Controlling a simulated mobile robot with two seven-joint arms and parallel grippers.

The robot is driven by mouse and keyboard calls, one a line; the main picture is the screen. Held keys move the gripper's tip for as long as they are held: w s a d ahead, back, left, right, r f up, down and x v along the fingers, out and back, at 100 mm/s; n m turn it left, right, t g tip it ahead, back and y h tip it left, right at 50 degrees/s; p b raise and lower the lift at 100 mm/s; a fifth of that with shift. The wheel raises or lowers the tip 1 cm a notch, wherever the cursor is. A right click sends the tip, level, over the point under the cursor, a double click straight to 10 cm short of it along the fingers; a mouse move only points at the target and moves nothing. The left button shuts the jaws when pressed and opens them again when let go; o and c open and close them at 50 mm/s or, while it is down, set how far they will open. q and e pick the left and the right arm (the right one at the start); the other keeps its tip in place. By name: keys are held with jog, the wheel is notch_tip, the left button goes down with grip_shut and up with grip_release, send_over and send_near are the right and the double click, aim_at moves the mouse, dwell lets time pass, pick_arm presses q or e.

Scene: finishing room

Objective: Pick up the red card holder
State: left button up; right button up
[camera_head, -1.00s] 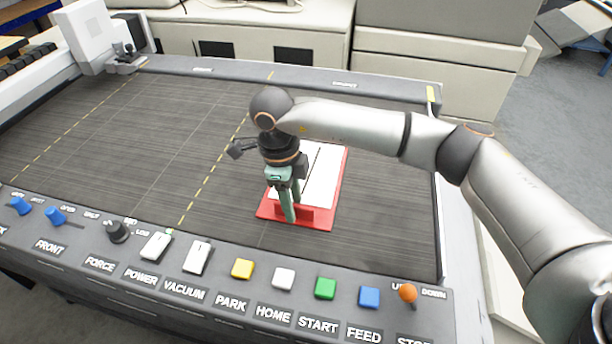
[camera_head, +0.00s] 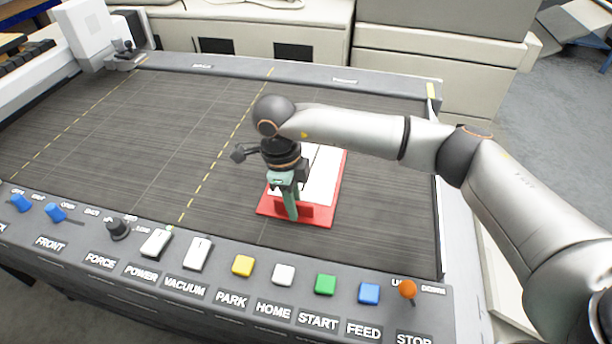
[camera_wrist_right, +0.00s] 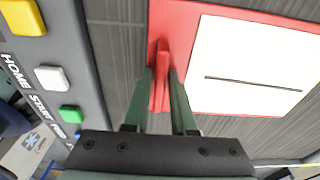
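The red card holder (camera_head: 325,218) lies flat on the dark cutting bed, with a white card face on it. In the right wrist view its red plate (camera_wrist_right: 180,22) carries a narrow upright red fin at the near end. My right gripper (camera_head: 292,215) points down at that end. In the wrist view its two green fingers (camera_wrist_right: 161,78) stand either side of the fin. The gap is narrow, and I cannot tell whether both fingers press on it. The holder still appears to rest on the bed. My left gripper is not in view.
The white machine head (camera_head: 92,35) stands at the back left. The bed (camera_head: 130,165) left of the holder is clear.

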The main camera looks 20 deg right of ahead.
grip_shut()
dwell(1.0)
